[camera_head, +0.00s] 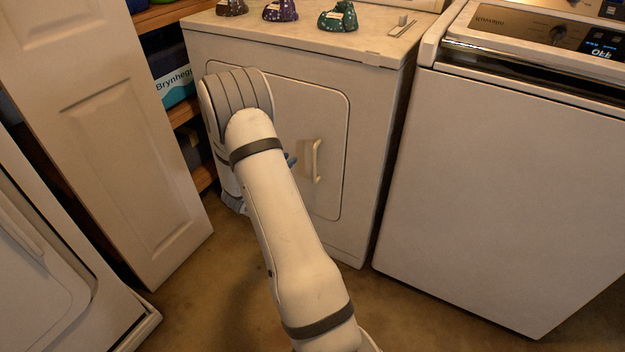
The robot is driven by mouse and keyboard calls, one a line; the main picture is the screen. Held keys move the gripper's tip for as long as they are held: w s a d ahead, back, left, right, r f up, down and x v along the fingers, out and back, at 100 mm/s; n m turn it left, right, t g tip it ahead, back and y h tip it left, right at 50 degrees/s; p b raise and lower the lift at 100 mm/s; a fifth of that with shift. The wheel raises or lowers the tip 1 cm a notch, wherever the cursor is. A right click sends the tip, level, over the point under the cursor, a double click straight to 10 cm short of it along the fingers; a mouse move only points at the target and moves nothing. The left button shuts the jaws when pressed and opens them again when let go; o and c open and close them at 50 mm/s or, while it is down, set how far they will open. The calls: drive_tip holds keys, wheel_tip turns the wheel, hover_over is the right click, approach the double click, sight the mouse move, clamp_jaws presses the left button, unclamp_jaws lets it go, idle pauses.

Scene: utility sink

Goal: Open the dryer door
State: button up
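The dryer (370,235) is the off-white machine in the middle of the head view. Its front door (325,110) has rounded corners and sits flush with the front panel, so it looks closed. A pale vertical handle (316,161) is on the right part of the door. My arm reaches up across the door's left and middle part and hides much of it. My gripper (291,160) is almost wholly hidden behind my arm. Only a small blue-grey tip shows, a little left of the handle and seemingly apart from it. Its opening cannot be seen.
A white washer (500,180) stands close on the right. A panelled white door (110,130) stands on the left, with shelves and a blue box (176,86) behind it. Another white appliance (40,270) is at lower left. Several small patterned objects (338,17) lie on the dryer top. Floor is clear in front.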

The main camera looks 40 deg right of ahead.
sight(313, 164)
wheel_tip(313, 164, down, 5)
drive_tip(key=s+d+m+g+h+b, duration=0.1)
drive_tip(key=s+d+g+h, duration=0.1)
drive_tip(key=s, duration=0.1)
drive_tip(key=x, duration=0.2)
drive_tip(key=b+x, duration=0.1)
drive_tip(key=x, duration=0.2)
drive_tip(key=b+x, duration=0.1)
drive_tip(key=x, duration=0.1)
drive_tip(key=shift+d+r, duration=0.3)
drive_tip(key=shift+d, duration=0.05)
drive_tip(key=shift+c, duration=0.2)
clamp_jaws()
